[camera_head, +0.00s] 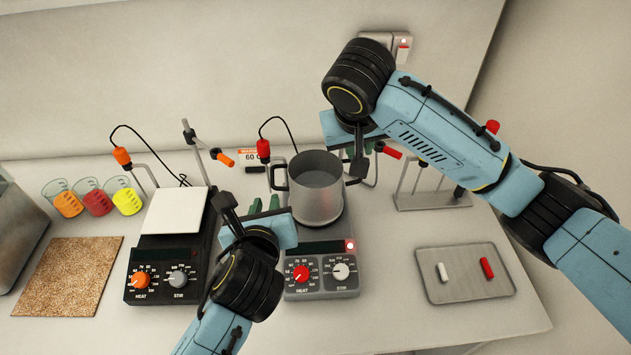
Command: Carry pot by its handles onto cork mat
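A grey metal pot (316,199) stands upright on the right hot plate (320,262), with a handle on its left and right sides. The brown cork mat (68,277) lies flat on the table at the far left, with nothing on it. My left gripper (248,207) is in front and left of the pot, near the left handle (274,177). Its fingers look spread, with nothing between them. My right gripper (362,160) is at the pot's right rear, beside the right handle. Its fingers are partly hidden, and I cannot tell whether they touch the handle.
A second hot plate (152,278) with a white top stands between the mat and pot. Beakers of orange, red and yellow liquid (97,202) stand behind the mat. Probe stands and cables rise behind both hot plates. A grey tray (464,286) and a rack (432,200) are at right.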

